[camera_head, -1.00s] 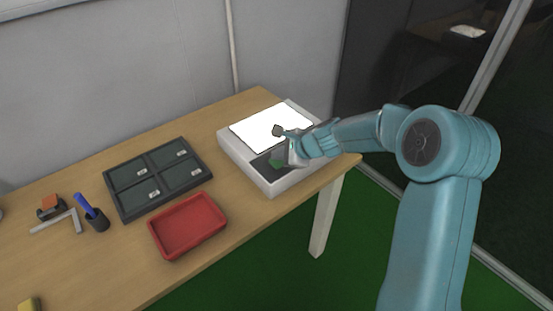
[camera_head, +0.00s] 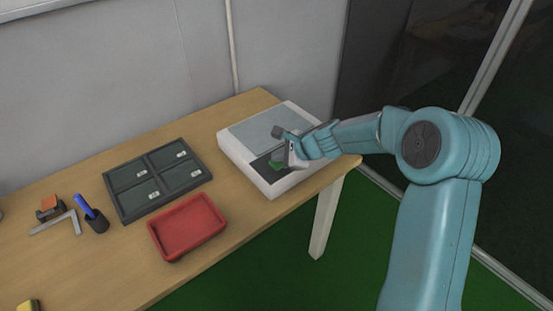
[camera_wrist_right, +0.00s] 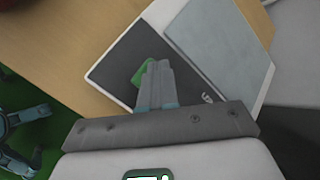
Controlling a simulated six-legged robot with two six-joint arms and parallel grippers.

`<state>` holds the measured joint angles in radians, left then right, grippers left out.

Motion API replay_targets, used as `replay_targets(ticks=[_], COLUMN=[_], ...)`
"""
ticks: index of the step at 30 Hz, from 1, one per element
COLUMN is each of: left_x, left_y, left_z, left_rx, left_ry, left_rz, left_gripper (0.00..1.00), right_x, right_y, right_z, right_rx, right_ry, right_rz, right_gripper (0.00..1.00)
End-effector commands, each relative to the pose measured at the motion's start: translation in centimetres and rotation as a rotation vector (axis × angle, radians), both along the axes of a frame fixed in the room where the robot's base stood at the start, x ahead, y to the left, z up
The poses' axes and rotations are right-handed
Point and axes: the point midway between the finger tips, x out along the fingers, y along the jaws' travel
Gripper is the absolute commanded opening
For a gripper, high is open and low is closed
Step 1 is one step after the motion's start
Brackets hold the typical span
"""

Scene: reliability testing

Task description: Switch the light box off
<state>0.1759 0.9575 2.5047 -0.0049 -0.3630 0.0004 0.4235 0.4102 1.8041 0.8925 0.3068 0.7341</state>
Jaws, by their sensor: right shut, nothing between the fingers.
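The light box (camera_head: 238,150) is a white box at the right end of the table, and its panel (camera_head: 262,127) is now dull grey and unlit. Its dark control strip (camera_head: 261,166) carries a green switch (camera_head: 276,166), which also shows in the right wrist view (camera_wrist_right: 139,75). My right gripper (camera_head: 281,149) is over the strip with its fingers together. In the right wrist view the fingertips (camera_wrist_right: 158,66) overlap the green switch and partly hide it; I cannot tell whether they touch it. My left gripper is not in view.
A red tray (camera_head: 152,237) and a dark divided tray (camera_head: 117,208) stand left of the box. A pen cup (camera_head: 97,222), a metal square (camera_head: 50,222) and an orange-topped block (camera_head: 48,202) lie farther left. The table front is mostly clear.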

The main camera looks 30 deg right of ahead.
Motion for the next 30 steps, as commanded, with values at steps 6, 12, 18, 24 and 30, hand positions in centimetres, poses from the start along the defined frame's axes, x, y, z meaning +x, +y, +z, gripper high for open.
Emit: replay_targets(ticks=[6, 12, 18, 24, 30], left_x=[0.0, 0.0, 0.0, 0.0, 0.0], left_y=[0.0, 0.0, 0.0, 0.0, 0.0], left_z=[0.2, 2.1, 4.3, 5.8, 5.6], left_rx=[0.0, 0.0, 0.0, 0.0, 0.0], left_ry=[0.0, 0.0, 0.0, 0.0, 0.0], left_rz=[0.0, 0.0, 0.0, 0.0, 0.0], left_gripper=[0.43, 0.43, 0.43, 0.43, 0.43], right_x=[0.0, 0.0, 0.0, 0.0, 0.0], right_y=[0.0, 0.0, 0.0, 0.0, 0.0], right_z=[0.2, 2.3, 4.6, 6.2, 6.0], right_rx=[0.0, -0.001, -0.001, 0.0, 0.0], right_ry=[0.0, -0.001, -0.001, -0.001, -0.001], right_rz=[0.0, 0.0, 0.0, 0.0, 0.0], right_gripper=[0.0, 0.0, 0.0, 0.0, 0.0])
